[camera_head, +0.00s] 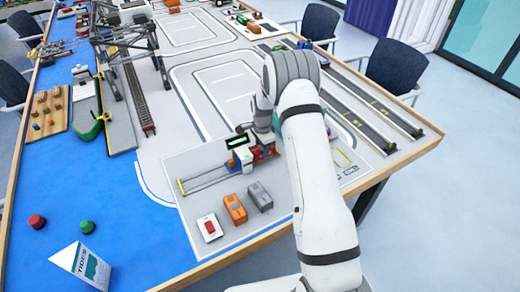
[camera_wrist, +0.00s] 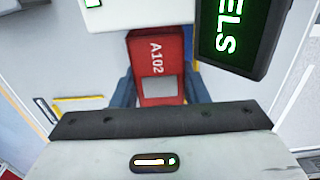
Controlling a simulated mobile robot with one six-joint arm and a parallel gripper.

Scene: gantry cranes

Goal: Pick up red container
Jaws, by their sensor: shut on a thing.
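The red container (camera_wrist: 155,55), marked A102, stands between the two blue-grey fingers of my gripper (camera_wrist: 155,92) in the wrist view. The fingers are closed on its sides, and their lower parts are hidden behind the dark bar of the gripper. In the head view a small part of the red container (camera_head: 257,154) shows beside a white machine, under my gripper (camera_head: 264,140). I cannot tell whether the container touches the surface below.
A dark display with green letters (camera_wrist: 240,35) stands close on the right in the wrist view. On the grey board, an orange container (camera_head: 235,208), a grey container (camera_head: 260,196) and a white block with a red top (camera_head: 209,228) stand nearby. A crane (camera_head: 125,38) stands further back.

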